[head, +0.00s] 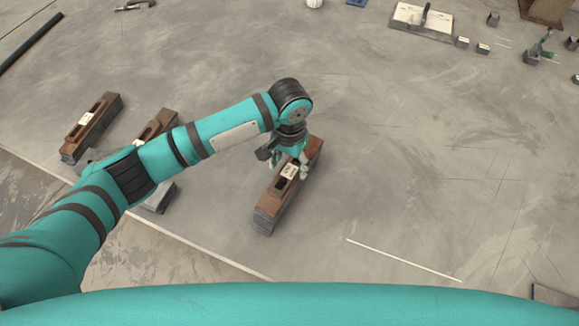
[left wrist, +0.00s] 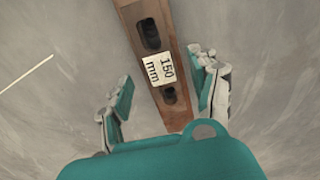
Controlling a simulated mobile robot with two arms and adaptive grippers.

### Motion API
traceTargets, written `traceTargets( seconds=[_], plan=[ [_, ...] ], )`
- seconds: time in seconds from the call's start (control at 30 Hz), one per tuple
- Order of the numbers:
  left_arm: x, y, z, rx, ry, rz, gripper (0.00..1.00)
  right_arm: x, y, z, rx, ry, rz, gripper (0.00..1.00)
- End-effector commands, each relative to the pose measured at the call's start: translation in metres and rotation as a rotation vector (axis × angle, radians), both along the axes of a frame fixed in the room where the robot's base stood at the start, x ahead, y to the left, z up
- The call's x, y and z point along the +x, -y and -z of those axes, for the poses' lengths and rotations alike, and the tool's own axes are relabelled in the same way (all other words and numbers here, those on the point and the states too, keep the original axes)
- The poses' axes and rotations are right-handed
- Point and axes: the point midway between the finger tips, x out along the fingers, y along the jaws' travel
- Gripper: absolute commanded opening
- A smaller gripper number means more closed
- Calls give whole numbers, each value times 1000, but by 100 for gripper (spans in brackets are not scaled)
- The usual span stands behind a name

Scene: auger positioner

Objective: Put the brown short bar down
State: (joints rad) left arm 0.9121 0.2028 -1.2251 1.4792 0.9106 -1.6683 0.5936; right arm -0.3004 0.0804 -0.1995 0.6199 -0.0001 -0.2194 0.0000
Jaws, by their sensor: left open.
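The brown bar (head: 305,155) lies on top of a grey block (head: 266,222) on the floor, near the middle of the head view. It has dark slots and a white label; in the left wrist view the bar (left wrist: 178,113) carries a label (left wrist: 160,70) reading 150 mm. My left gripper (head: 285,163) is over the bar's far half. Its fingers are spread, one on each side of the bar in the left wrist view (left wrist: 162,92), with a clear gap on the left side. The contact on the right side is hard to tell. My right gripper is not in view.
Two similar brown bars on grey blocks, one at the far left (head: 92,125) and one partly behind my left arm (head: 158,123). A white-topped plate (head: 422,20) and small blocks (head: 462,42) stand at the back right. A thin white strip (head: 403,260) lies front right. The right floor is mostly clear.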

Motion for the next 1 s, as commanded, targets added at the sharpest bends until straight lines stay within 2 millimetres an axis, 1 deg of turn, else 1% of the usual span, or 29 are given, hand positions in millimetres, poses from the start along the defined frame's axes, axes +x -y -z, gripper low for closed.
traceTargets(
  seconds=[0.1,0.3,0.4,0.5,0.67,1.0],
  plan=[
    [1,1,-26,-3,4,0,61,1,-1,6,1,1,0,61],
    [1,1,-68,-3,4,-1,61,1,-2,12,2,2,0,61],
    [1,0,-83,-2,2,0,61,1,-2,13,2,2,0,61],
    [1,0,-94,-1,2,-1,61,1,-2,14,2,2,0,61],
    [0,0,-100,-1,0,-1,61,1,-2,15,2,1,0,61],
    [1,0,-100,-1,-1,-1,61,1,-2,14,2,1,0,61]
  ],
)
